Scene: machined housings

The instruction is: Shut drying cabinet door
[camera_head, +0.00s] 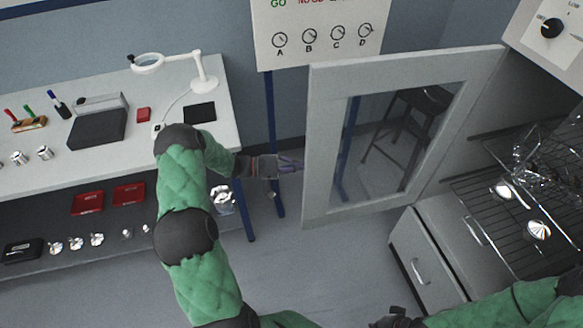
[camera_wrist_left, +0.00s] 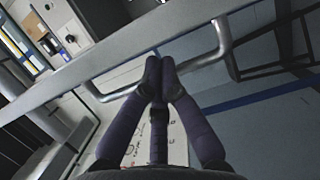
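The drying cabinet door (camera_head: 326,138), a pale frame around a glass pane, stands open, swung out to the left of the cabinet with its wire racks (camera_head: 500,215). My left gripper (camera_head: 291,165) reaches the door's free edge; its tips are partly hidden there. In the left wrist view its dark fingers (camera_wrist_left: 159,65) are drawn together at the tips. They lie across the grey bar handle (camera_wrist_left: 205,60) of the door; I cannot tell whether they touch it. What looks like my right gripper (camera_head: 397,319) is a dark shape cut off at the bottom edge.
A white workbench (camera_head: 60,175) with a lamp (camera_head: 200,75) and small parts stands at left, with a lower shelf (camera_head: 150,255). A drawer unit (camera_head: 425,265) stands below the door at right. A stool (camera_head: 405,130) shows through the glass. Open floor (camera_head: 320,265) lies in front.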

